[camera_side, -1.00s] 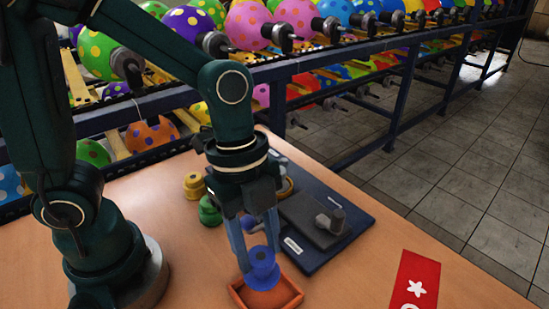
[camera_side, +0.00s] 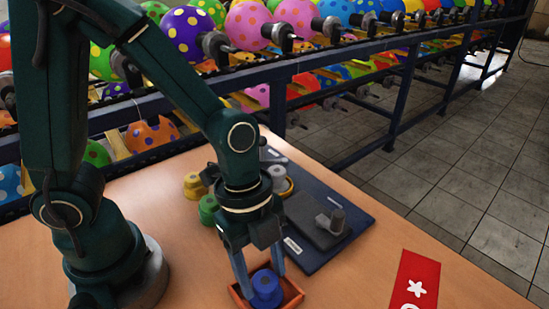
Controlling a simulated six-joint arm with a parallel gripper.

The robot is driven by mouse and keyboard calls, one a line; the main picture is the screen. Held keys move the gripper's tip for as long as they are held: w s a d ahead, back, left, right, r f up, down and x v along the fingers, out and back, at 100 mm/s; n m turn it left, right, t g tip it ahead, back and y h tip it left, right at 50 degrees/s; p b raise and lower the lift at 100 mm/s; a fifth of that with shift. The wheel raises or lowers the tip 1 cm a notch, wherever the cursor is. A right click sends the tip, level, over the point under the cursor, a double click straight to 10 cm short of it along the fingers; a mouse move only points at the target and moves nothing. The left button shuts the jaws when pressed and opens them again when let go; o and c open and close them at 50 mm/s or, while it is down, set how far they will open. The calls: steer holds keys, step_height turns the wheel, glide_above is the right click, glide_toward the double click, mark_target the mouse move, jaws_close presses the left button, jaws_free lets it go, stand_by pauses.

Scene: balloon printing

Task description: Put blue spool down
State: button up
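The blue spool (camera_side: 266,290) is inside the small orange tray (camera_side: 294,292) at the front of the table, upright. My gripper (camera_side: 261,274) points down over the tray, with one finger on each side of the spool, and appears shut on it. The spool sits low, within the tray's walls. Whether its underside rests on the tray floor cannot be told. The spool hides most of the tray's inside.
A yellow spool (camera_side: 194,186) and a green spool (camera_side: 208,209) stand behind my gripper at left. A dark blue base with a grey device (camera_side: 318,222) lies to the right. A red card (camera_side: 415,283) lies front right. Balloon racks (camera_side: 340,50) stand behind the table.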

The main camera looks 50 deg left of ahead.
steer(key=shift+o, duration=0.5)
steer(key=shift+r, duration=0.55)
step_height(320, 180, up, 10)
steer(key=a, duration=0.2)
steer(key=s+a+n+t+y, duration=0.1)
steer(key=a+n+t, duration=0.4)
steer(key=n, duration=1.3)
steer(key=a+y, duration=0.1)
steer(key=a, duration=0.3)
steer(key=shift+s+a+r+t, duration=0.2)
steer(key=shift+s+r+t, duration=0.1)
steer(key=shift+s+r, duration=0.1)
